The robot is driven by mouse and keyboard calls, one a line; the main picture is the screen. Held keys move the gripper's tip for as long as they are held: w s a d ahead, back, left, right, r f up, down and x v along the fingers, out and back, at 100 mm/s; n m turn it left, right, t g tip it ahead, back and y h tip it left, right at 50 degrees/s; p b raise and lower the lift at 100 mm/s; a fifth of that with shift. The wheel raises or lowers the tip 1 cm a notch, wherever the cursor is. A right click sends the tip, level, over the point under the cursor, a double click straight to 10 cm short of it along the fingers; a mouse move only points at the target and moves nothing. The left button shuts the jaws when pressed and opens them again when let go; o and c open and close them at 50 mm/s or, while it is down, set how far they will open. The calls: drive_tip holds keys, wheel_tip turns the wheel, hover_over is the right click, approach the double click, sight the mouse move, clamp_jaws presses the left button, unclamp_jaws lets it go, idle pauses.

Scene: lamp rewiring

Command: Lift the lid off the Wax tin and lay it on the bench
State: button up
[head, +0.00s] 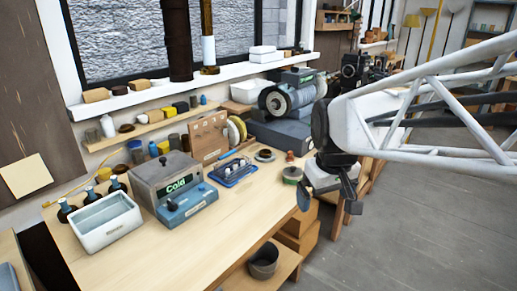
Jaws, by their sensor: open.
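No label reading Wax is legible, so I cannot tell for sure which object is the Wax tin. A small round greenish tin (292,174) stands near the right edge of the wooden bench (225,232). A shallow dark round piece (265,155) lies behind it to the left; whether it is a tin or a lid is unclear. My gripper (329,200) is open, pointing down, at the bench's right edge and right of the greenish tin. Its fingers are apart, and I see nothing between them.
A white tray (105,226), a grey box marked Cold (162,172) and a blue tool rack (233,172) stand on the bench. A small reddish knob-shaped item (290,157) is behind the greenish tin. The front middle of the bench is clear. A dark bucket (263,262) sits below.

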drive_tip(key=w+n, duration=0.3)
drive_tip(key=w, duration=1.1)
drive_tip(key=n+g, duration=0.2)
drive_tip(key=n, duration=0.5)
hover_over(293, 167)
drive_tip(key=f, duration=1.3)
drive_tip(key=shift+s+a+f, duration=0.1)
drive_tip(key=shift+s+f, duration=0.3)
drive_tip(key=shift+w+f, duration=0.4)
drive_tip(key=shift+w, duration=0.05)
drive_tip(key=shift+f, duration=0.1)
drive_tip(key=shift+f, duration=1.2)
drive_tip(key=shift+f, duration=0.15)
